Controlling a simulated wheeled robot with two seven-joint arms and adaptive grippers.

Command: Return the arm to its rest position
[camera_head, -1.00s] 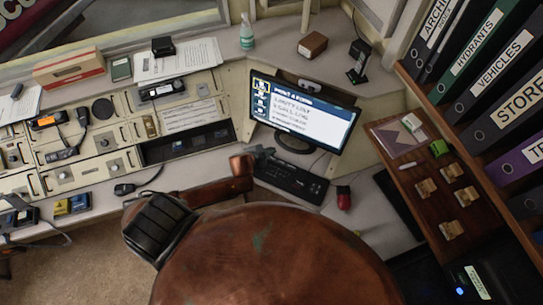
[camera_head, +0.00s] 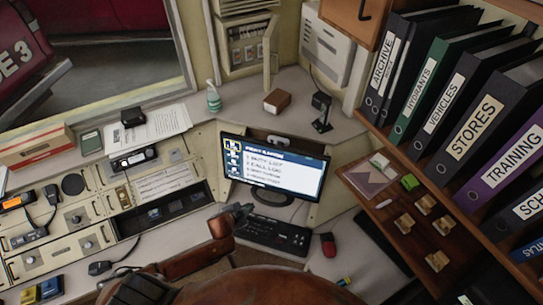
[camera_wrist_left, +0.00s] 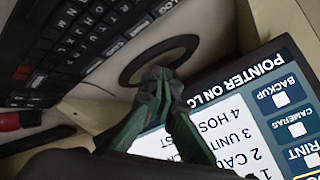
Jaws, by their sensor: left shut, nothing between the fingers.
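My left arm (camera_head: 192,262) is a worn copper colour and reaches in from the bottom of the head view. Its gripper (camera_head: 240,211) is shut and empty, near the left end of the black keyboard (camera_head: 272,235) and below the monitor (camera_head: 274,167). In the left wrist view the green fingers (camera_wrist_left: 158,76) meet at their tips. Behind them show the monitor's round foot (camera_wrist_left: 150,58), its lit screen (camera_wrist_left: 245,125) and part of the keyboard (camera_wrist_left: 65,45). I cannot tell whether the fingers touch anything. My right gripper is not in view.
Radio panels (camera_head: 75,225) fill the left. A wooden shelf (camera_head: 385,215) with stamps and labelled binders (camera_head: 470,125) stands at the right. A green bottle (camera_head: 213,97) and a small brown box (camera_head: 277,101) stand behind the monitor.

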